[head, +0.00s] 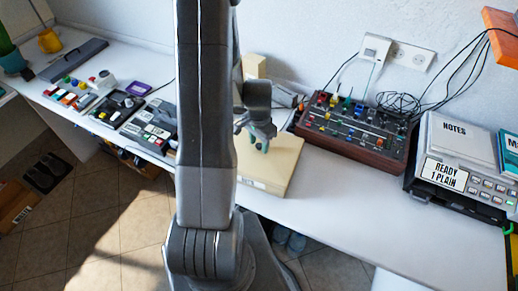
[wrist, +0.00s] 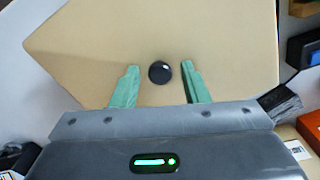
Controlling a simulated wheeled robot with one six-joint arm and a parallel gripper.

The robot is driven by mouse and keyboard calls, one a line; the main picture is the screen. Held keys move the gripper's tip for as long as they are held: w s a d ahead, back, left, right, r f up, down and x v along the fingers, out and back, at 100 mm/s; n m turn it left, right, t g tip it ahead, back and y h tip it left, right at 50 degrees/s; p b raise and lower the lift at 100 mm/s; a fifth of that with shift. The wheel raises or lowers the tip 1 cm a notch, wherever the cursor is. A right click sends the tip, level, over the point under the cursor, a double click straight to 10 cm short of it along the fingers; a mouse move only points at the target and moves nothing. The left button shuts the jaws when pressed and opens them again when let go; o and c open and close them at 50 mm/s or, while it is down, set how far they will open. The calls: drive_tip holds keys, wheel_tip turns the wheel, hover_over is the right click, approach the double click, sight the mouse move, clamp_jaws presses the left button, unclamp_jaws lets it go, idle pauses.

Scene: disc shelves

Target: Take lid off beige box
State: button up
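The beige box (head: 272,167) sits on the white table, partly hidden behind my arm in the head view. Its flat beige lid (wrist: 205,35) fills most of the wrist view and has a round black knob (wrist: 160,72). My gripper (wrist: 160,85) is open, with one green finger on each side of the knob and a gap on both sides. In the head view my gripper (head: 259,142) is over the box. Whether the fingertips touch the lid I cannot tell.
A wood-sided mixer (head: 355,132) with knobs and cables stands right of the box. Farther right is a grey device (head: 465,175) with a notes box on top. Several button panels (head: 150,125) lie to the left. Bare table shows in front of the mixer.

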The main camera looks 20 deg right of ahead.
clamp_jaws()
drive_tip(key=shift+r, duration=0.1)
